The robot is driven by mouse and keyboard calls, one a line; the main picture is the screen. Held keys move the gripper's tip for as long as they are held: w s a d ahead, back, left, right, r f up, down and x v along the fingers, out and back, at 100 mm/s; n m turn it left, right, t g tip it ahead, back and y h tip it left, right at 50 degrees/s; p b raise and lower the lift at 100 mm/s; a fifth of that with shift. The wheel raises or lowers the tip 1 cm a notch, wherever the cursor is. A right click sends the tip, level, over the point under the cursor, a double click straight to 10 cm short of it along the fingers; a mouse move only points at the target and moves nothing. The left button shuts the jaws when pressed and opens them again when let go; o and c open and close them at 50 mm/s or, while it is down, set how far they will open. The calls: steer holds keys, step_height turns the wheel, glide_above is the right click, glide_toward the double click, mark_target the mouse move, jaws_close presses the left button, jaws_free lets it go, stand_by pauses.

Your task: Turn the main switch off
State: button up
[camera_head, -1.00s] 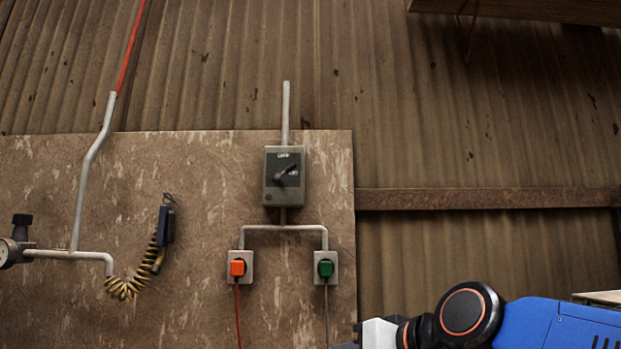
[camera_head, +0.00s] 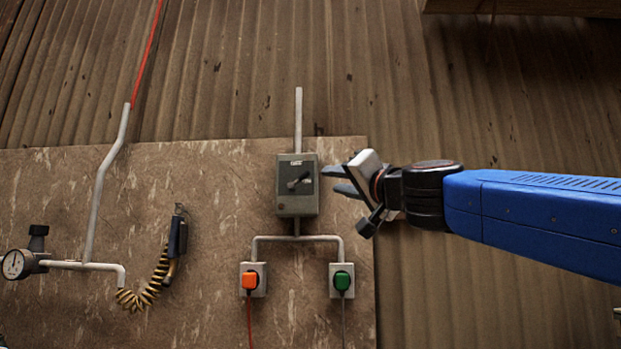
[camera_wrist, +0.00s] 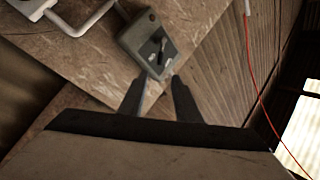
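The main switch is a grey box (camera_head: 297,205) on the wall board, with a dark face and a small rotary handle (camera_head: 297,181) tilted up to the right in the head view. In the wrist view the switch box (camera_wrist: 140,33) is ahead of the fingertips, and its handle (camera_wrist: 160,49) shows between and beyond them. My gripper (camera_head: 328,180) is just right of the box, its fingers pointing left at it. The fingers (camera_wrist: 157,82) are apart with nothing between them. They look apart from the handle.
A pressure gauge (camera_head: 14,264) and a coiled hose (camera_head: 150,287) are at left. The corrugated wall (camera_head: 450,100) behind is bare.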

mark_target(306, 176)
steer(key=x, duration=1.3)
steer(key=shift+w+a, duration=0.3)
jaws_close()
